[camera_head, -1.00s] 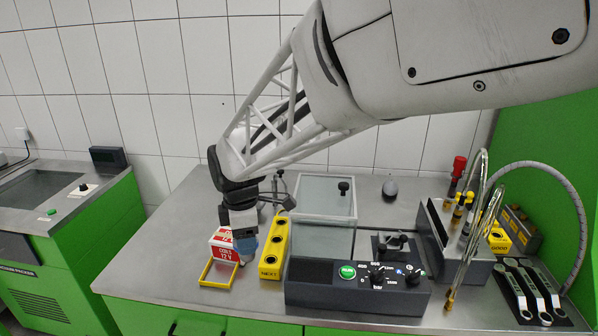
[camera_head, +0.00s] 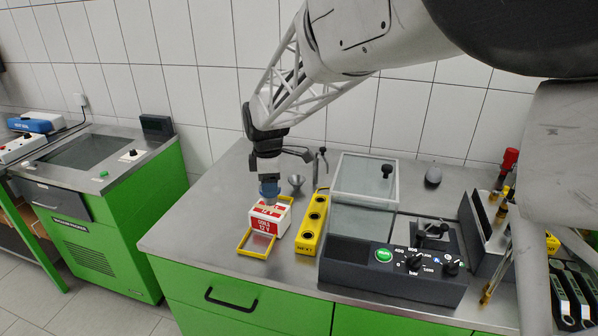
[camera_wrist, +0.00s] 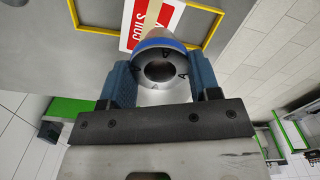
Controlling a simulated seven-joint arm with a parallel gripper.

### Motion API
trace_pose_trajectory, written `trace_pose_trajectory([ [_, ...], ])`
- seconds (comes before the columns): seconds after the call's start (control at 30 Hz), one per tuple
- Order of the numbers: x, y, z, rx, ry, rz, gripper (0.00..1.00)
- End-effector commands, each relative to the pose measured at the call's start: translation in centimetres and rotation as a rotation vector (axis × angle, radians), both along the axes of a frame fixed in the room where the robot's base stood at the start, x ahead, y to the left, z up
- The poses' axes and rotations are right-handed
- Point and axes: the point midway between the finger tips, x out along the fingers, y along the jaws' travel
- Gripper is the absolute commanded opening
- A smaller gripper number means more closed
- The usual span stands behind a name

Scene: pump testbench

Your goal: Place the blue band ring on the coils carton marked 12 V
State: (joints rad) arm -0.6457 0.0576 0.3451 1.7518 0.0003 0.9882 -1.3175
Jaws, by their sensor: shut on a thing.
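The coils carton (camera_head: 264,222), red and white and marked 12 V, stands on the steel worktop at the left. It also shows in the wrist view (camera_wrist: 136,22), partly hidden behind the ring. My gripper (camera_head: 268,190) is over the carton's top, pointing down. In the wrist view my gripper (camera_wrist: 160,80) has its blue fingers shut on a grey ring with a blue band, the blue band ring (camera_wrist: 160,66). I cannot tell whether the ring touches the carton's top.
A yellow frame (camera_head: 257,239) lies at the carton's front left. A yellow block with several holes (camera_head: 311,226) stands close to its right. A small funnel (camera_head: 296,182) is behind. The control box (camera_head: 385,270) is further right. Bare worktop (camera_head: 208,215) lies to the left.

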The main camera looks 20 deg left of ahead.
Motion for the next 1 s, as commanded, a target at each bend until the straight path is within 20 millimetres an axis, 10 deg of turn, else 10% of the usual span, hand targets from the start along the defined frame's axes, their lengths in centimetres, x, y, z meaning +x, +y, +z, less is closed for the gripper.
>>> trace_pose_trajectory([
  [1.0, 1.6, 1.1, -3.3, 0.0, 0.0, 0.0, 0.28],
])
